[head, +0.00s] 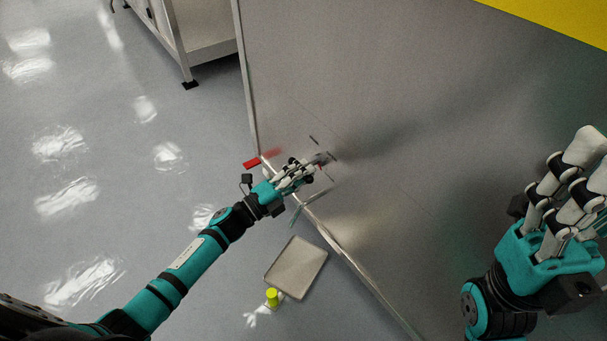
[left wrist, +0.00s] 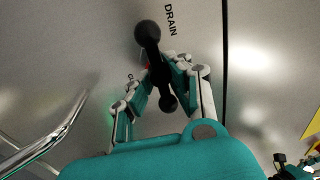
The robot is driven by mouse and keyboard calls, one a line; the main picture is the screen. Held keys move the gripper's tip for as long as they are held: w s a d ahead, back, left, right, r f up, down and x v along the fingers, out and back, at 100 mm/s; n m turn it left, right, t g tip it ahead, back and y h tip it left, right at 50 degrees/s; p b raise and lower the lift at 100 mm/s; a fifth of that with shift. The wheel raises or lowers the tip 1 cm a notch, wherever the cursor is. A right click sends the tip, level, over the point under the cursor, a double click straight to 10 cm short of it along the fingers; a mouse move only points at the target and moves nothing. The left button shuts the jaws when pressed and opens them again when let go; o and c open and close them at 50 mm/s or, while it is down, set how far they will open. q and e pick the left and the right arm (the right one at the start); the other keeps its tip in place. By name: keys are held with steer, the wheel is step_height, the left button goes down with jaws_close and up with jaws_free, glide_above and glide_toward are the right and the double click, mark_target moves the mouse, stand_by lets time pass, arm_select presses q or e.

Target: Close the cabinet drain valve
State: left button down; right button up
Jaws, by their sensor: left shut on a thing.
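The drain valve handle (left wrist: 148,34) is a black bar with rounded knob ends on the grey cabinet face (left wrist: 105,30). It stands tilted beside the printed word DRAIN in the left wrist view. My left gripper (left wrist: 160,82) is shut on the handle, with fingers on both sides of its middle. In the head view my left gripper (head: 312,170) is at the cabinet's lower left edge and hides most of the valve. A bit of red shows behind the fingers. My right gripper (head: 580,175) hangs in front of the cabinet at the right, apart from the valve; its opening is unclear.
A grey tray (head: 296,268) lies on the floor below my left arm, with a small yellow cylinder (head: 272,297) at its edge. A red piece (head: 251,162) shows left of the cabinet edge. A metal-legged bench (head: 205,45) stands at the back left. The left floor is clear.

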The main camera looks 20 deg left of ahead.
arm_select(q)
steer(key=shift+w+a+r, duration=0.1)
steer(key=shift+a+r, duration=0.05)
steer(key=shift+r, duration=0.15)
steer(key=c, duration=1.4)
jaws_free()
steer(key=shift+o, duration=0.3)
steer(key=shift+f, duration=0.1)
steer(key=v, duration=1.2)
